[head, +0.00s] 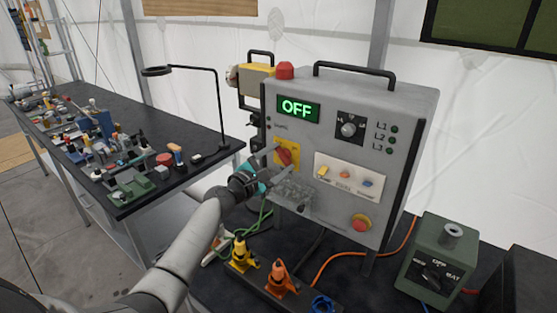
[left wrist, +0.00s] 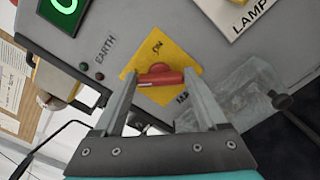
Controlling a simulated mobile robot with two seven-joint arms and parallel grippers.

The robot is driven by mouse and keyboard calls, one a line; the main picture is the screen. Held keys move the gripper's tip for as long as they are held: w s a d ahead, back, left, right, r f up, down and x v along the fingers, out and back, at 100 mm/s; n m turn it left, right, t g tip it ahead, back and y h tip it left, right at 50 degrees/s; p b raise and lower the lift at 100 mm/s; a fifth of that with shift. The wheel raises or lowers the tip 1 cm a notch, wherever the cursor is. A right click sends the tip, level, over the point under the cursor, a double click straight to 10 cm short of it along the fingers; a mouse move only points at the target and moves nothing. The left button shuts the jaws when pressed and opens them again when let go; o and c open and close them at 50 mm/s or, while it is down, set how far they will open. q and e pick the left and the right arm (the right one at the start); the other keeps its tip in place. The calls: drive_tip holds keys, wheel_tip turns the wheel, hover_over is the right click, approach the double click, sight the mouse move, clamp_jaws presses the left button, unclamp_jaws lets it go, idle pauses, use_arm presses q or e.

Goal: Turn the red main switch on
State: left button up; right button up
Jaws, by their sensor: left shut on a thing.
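The red main switch (head: 284,156) is a red handle on a yellow plate (head: 292,146) on the front of the grey power box (head: 405,110). In the left wrist view the red handle (left wrist: 160,75) lies crosswise between the two fingers of my left gripper (left wrist: 160,82), which is shut on it. The yellow plate (left wrist: 190,58) reads ON at its top there; a second label is partly hidden by a finger. In the head view my left gripper (head: 274,167) reaches the switch from the lower left. The green display (head: 298,108) reads OFF. My right gripper is not in view.
A clear cover (head: 293,193) hangs just below the switch. Yellow (head: 240,255) and orange (head: 281,279) plugs stand in front of the box. A cluttered bench (head: 125,190) is at left, and a green box (head: 440,258) at right.

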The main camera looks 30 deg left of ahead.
use_arm(q)
drive_tip(key=c, duration=0.3)
drive_tip(key=shift+c, duration=0.2)
drive_tip(key=shift+m, duration=0.3)
drive_tip(key=m+b, duration=0.2)
drive_tip(key=m, duration=0.1)
drive_tip(key=shift+f, duration=0.2)
drive_tip(key=m+b, duration=0.3)
drive_tip(key=m, duration=0.2)
drive_tip(key=shift+d+f, duration=0.1)
drive_tip(key=m+b, duration=0.2)
drive_tip(key=m, duration=0.3)
drive_tip(key=shift+f+b, duration=0.15)
drive_tip(key=shift+b, duration=0.2)
drive_tip(key=shift+m+b, duration=0.6)
drive_tip(key=shift+m, duration=1.6)
